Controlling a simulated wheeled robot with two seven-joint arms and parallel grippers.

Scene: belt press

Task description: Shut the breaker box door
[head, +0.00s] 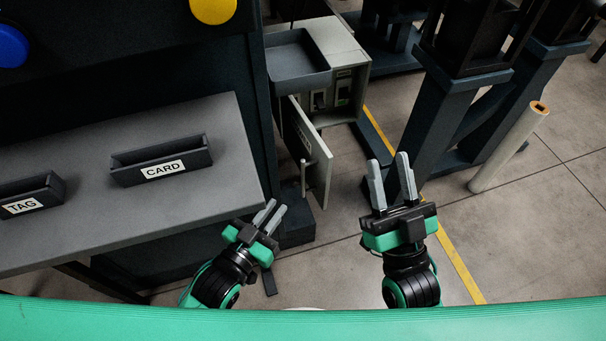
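The grey breaker box (345,60) stands at the upper middle of the head view, beside the dark machine. Its door (312,150) stands open, swung out toward me, with a light bar handle (304,172) on its face. Dark switches (342,92) show inside the box past the door. My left gripper (270,212) is below and left of the door, its fingers slightly apart and empty. My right gripper (390,177) is to the right of the door, its fingers apart and empty. Neither gripper appears to touch the door.
A grey shelf (215,205) at left bears trays labelled CARD (190,158) and TAG (45,198). A dark open tray (297,62) is by the box top. Dark machine legs (430,130) and a leaning pale tube (508,148) stand at right.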

